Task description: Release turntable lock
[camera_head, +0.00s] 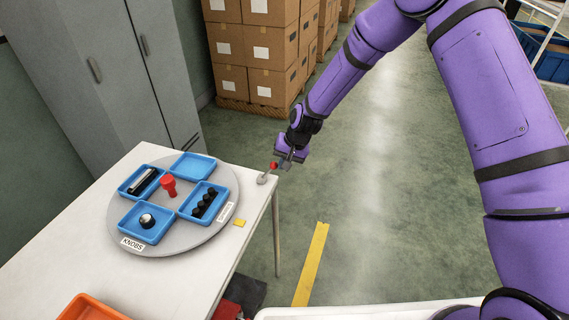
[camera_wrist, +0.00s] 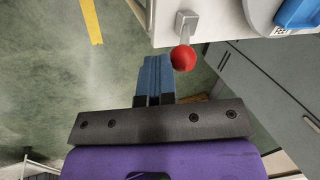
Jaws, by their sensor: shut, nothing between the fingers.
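The turntable (camera_head: 170,238) is a round grey disc on the white table, with a red knob (camera_head: 168,186) at its centre and several blue trays on it. The turntable lock is a small lever with a red ball (camera_head: 274,165) on a grey base (camera_head: 263,179) at the table's right corner. In the wrist view the red ball (camera_wrist: 183,58) hangs just past the table edge on a short grey stem. My gripper (camera_head: 287,160) is shut and empty beside the red ball. In the wrist view its blue fingertips (camera_wrist: 155,62) are together, just left of the ball; I cannot tell whether they touch it.
The blue trays hold a silver ball (camera_head: 147,220), black knobs (camera_head: 204,203) and bar-like parts (camera_head: 143,181); one tray (camera_head: 194,166) looks empty. An orange bin (camera_head: 90,308) sits at the table's front. Stacked boxes (camera_head: 268,50) and a grey cabinet (camera_head: 115,65) stand behind.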

